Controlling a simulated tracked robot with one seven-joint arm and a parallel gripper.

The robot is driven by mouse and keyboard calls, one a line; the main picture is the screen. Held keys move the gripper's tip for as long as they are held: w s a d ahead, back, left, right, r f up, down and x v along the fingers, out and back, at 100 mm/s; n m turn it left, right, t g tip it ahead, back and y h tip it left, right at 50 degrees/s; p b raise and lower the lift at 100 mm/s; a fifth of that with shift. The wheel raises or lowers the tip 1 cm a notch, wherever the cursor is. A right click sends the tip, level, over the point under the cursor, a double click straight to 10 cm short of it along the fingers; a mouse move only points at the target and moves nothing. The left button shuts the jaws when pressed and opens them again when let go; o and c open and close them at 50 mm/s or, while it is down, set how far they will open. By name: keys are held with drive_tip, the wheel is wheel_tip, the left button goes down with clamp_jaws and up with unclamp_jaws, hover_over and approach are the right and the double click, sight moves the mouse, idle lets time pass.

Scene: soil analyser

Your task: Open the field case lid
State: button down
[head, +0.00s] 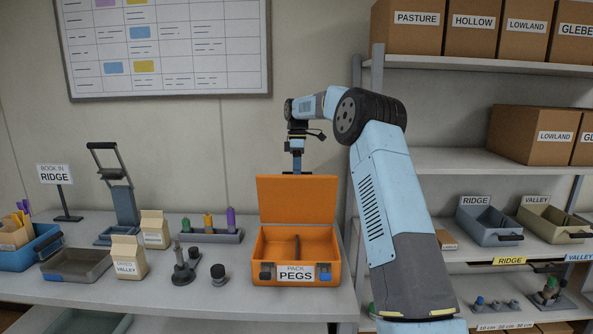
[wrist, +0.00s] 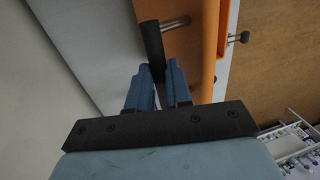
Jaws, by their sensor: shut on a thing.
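The orange field case (head: 325,245) stands on the bench in the head view, with a "PACK PEGS" label on its front. Its lid (head: 297,200) is raised and stands roughly upright at the back, so the inside shows, with a dark divider. My gripper (head: 297,168) is at the lid's top edge, with its fingertips hidden behind the lid. In the wrist view, my gripper (wrist: 157,75) is shut on a dark bar handle (wrist: 151,45), held by a metal post to the orange lid (wrist: 190,50).
Left of the case are a peg rack (head: 215,237), a dark stand (head: 184,270), a small black knob (head: 218,274), paper bags (head: 129,258) and a grey tray (head: 75,265). A shelf unit (head: 450,160) with boxes and bins stands at the right. The wall is close behind the bench.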

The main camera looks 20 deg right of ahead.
drive_tip(key=shift+s+d+f, duration=0.1)
drive_tip(key=shift+d+f, duration=0.2)
drive_tip(key=shift+f, duration=0.3)
drive_tip(key=c, duration=1.4)
unclamp_jaws()
drive_tip(key=shift+o, duration=0.6)
drive_tip(key=shift+w+f, duration=0.1)
drive_tip(key=shift+w, duration=0.1)
drive_tip(key=shift+o, duration=1.1)
drive_tip(key=shift+a+r, duration=0.25)
drive_tip(key=shift+r, duration=0.1)
wheel_tip(320, 180, up, 13)
drive_tip(key=w, duration=0.2)
drive_tip(key=shift+w+d, duration=0.4)
drive_tip(key=shift+d, duration=0.05)
